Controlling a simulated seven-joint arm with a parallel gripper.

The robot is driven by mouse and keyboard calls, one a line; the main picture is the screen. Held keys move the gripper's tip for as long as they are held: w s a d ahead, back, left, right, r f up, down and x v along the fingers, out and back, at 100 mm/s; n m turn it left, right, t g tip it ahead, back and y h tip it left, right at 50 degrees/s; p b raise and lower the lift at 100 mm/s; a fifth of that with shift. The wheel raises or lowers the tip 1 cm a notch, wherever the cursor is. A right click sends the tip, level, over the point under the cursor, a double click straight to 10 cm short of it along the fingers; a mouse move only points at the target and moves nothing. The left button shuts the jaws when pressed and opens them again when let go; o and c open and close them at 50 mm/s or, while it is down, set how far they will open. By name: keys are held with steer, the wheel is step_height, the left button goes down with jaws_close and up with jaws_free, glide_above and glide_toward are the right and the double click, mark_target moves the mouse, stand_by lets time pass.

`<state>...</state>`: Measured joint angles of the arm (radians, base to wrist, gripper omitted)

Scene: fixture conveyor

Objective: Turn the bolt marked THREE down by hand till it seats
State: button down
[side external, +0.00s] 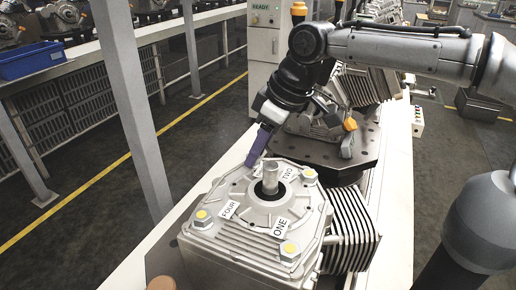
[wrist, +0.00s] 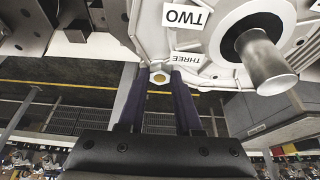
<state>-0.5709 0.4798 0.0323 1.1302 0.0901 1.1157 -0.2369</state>
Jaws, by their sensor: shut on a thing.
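The grey gear housing (side external: 258,225) stands on the pale conveyor with a metal shaft (side external: 270,180) upright in its top. In the wrist view the THREE label (wrist: 188,58) lies on the housing rim beside a bolt with a yellowish head (wrist: 158,78). My gripper (wrist: 162,76) has its two dark purple fingers on either side of this bolt, shut on it. In the side view my gripper (side external: 253,160) reaches down to the housing's back left corner, and its fingers hide that bolt. Whether the bolt's head touches the housing cannot be told.
Yellow-topped bolts stand at corners FOUR (side external: 202,215), ONE (side external: 289,249) and TWO (side external: 309,174). The shaft (wrist: 262,62) rises close to my fingers.

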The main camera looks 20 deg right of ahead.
steer(key=c, duration=0.6)
jaws_free()
steer(key=shift+r, duration=0.1)
steer(key=v, duration=1.3)
steer(key=shift+s+d+r, duration=0.15)
steer(key=shift+r, duration=0.15)
